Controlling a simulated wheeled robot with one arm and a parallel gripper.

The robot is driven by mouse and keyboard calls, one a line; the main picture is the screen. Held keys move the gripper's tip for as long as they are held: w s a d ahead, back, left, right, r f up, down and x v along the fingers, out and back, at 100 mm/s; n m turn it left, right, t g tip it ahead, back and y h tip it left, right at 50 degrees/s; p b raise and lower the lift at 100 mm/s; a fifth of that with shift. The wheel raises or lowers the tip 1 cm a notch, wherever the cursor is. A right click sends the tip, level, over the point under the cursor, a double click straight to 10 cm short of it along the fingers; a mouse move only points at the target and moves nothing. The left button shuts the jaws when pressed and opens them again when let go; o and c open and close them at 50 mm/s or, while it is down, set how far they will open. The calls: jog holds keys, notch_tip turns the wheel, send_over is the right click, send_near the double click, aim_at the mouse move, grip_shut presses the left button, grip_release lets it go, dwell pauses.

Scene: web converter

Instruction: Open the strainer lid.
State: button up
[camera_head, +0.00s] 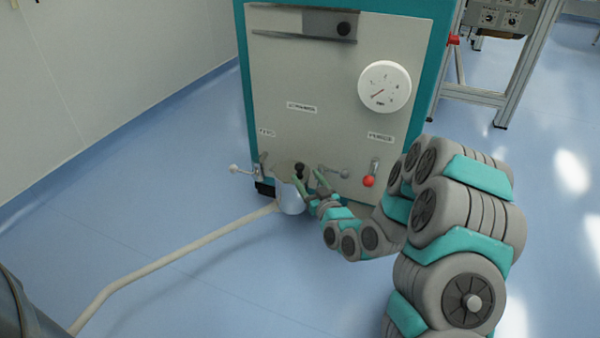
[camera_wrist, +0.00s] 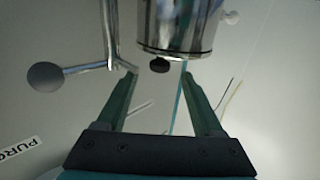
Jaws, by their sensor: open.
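The strainer (camera_head: 291,200) is a shiny metal cylinder low on the front of the cabinet. Its flat lid (camera_head: 284,170) appears to lie on top, with a black knob (camera_head: 299,170) on it. In the wrist view the metal strainer body (camera_wrist: 178,25) shows at the top, with the black knob (camera_wrist: 159,65) at its lower edge. My gripper (camera_head: 309,181) is open beside the knob. In the wrist view my gripper (camera_wrist: 158,73) has its two green fingers on either side of the knob, with visible gaps. I cannot tell whether the knob is deep between the fingertips.
The cabinet (camera_head: 300,75) carries a round gauge (camera_head: 384,86), a red-balled lever (camera_head: 369,181) and a grey handle (camera_head: 334,171) near my gripper. That handle's round end (camera_wrist: 45,77) shows in the wrist view. A pale pipe (camera_head: 170,258) runs along the floor to the left.

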aim_at(302, 170)
jog(key=shift+w+a+f+b, duration=0.1)
jog(key=shift+w+a+b, duration=0.15)
jog(key=shift+b, duration=0.1)
jog(key=shift+r+x, duration=0.1)
jog(key=shift+x, duration=1.25)
jog(key=shift+r+x, duration=0.15)
jog(key=shift+x, duration=1.2)
jog(key=shift+d, duration=0.15)
jog(key=shift+c, duration=0.4)
grip_shut()
